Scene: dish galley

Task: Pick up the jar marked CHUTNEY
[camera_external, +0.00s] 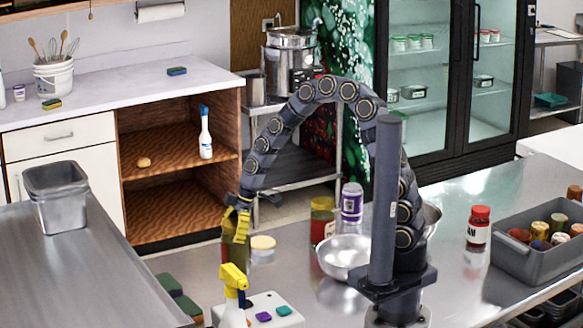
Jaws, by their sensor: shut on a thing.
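My gripper (238,218), with yellow fingers, points down over the steel counter, left of my arm's base. It is shut on an olive-brown jar (235,255). The jar looks upright, but its label is not readable, and the spray bottle in front hides its lower part. I cannot tell whether it touches the counter. No CHUTNEY label can be read on any jar in this view. A low jar with a cream lid (262,243) stands just right of the held jar. A jar with a green-yellow top and red label (322,220) and a purple-labelled jar (352,203) stand farther right.
A yellow-headed spray bottle (233,285) and a white board (280,300) with coloured pieces stand in front. A metal bowl (340,255) sits beside my base. A red-lidded jar (478,228) and a grey bin of jars (530,258) are at right.

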